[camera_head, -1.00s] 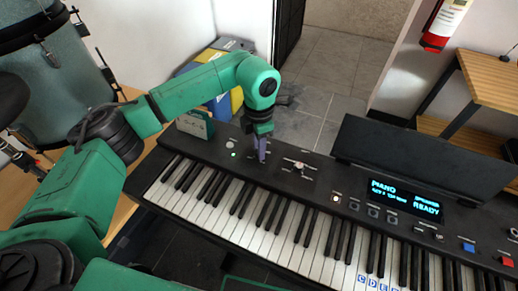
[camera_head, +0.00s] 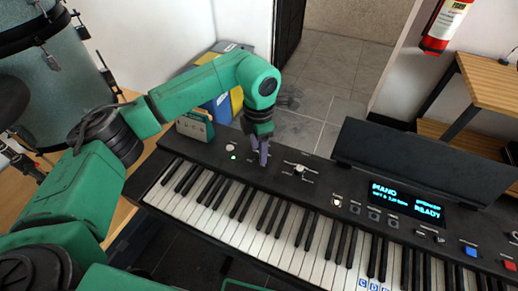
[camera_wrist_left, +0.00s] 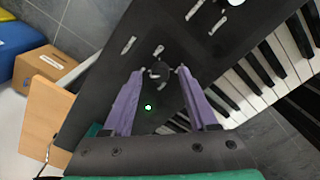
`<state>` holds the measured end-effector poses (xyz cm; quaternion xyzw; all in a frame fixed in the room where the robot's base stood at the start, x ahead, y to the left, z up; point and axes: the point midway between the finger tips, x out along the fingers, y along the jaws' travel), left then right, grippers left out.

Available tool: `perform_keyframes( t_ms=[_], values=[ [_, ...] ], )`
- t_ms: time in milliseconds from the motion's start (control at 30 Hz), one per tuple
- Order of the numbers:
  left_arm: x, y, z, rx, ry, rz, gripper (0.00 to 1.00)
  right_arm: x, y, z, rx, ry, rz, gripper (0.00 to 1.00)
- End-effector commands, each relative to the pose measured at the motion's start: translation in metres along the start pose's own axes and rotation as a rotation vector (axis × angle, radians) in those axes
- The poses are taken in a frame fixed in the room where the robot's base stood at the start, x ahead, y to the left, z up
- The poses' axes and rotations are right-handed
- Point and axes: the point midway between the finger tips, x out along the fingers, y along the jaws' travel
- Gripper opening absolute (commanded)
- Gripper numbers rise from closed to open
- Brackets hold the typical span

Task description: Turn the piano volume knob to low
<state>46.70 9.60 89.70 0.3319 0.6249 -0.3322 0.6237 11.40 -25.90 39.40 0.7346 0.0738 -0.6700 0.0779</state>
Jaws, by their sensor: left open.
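The black piano (camera_head: 215,155) stands lengthwise across the head view. My left gripper (camera_head: 259,158) points down at its control panel, left of the silver-topped selector (camera_head: 300,170). In the left wrist view the purple fingers of my left gripper (camera_wrist_left: 161,73) are open. A small dark knob (camera_wrist_left: 160,72) sits between the fingertips, with pale label marks around it; I cannot tell if the fingers touch it. The knob is hidden by the gripper in the head view. A green light (camera_wrist_left: 148,107) glows close to the knob. My right gripper is out of view.
The lit piano display (camera_head: 408,200) reads "PIANO" and "READY" below a black music rest (camera_head: 425,160). White and black keys run along the front. Blue and yellow binders (camera_head: 225,103) stand behind the piano. A cardboard box (camera_wrist_left: 42,65) shows in the left wrist view.

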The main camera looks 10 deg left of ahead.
Motion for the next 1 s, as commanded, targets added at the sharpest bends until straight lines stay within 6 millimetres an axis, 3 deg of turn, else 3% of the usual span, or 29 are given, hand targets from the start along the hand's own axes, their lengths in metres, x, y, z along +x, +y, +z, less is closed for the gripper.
perform_keyframes(
  t_ms=[167, 400, 500, 633, 1000],
  values=[
    [-0.040, 0.001, 0.001, 0.001, -0.007, 0.005, 0.59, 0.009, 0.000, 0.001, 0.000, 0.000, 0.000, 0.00],
    [-0.111, 0.000, 0.001, 0.000, -0.006, 0.005, 0.59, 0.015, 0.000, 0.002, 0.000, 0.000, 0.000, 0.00],
    [-0.129, 0.000, 0.001, 0.000, -0.004, 0.004, 0.59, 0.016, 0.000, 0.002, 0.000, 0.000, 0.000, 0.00],
    [-0.139, 0.000, 0.000, -0.001, -0.003, 0.002, 0.59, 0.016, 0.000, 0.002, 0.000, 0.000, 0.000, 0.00],
    [-0.139, 0.000, 0.000, 0.000, -0.002, 0.002, 0.59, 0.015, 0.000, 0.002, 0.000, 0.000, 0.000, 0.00]
  ],
)
